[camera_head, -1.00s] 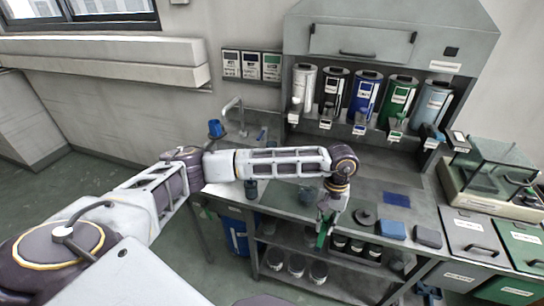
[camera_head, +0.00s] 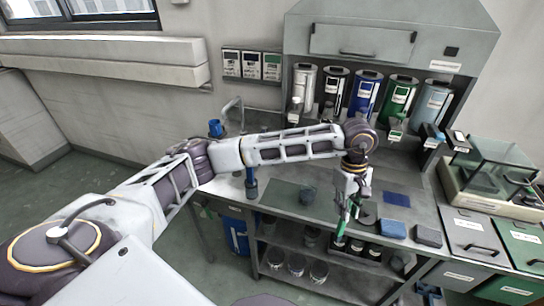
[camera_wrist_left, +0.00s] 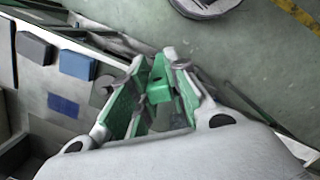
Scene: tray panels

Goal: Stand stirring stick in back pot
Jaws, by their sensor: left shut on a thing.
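A narrow blue-dark container (camera_head: 251,184) stands farther left. I cannot tell which one is the back pot. My right gripper is not in view.
A dark round piece (camera_head: 368,212), a blue block (camera_head: 393,229) and a grey block (camera_head: 427,236) lie right of the gripper. Dispensers (camera_head: 364,95) line the back. Shelves with several jars (camera_head: 296,265) sit below the counter. A glass-cased balance (camera_head: 492,170) stands at right.

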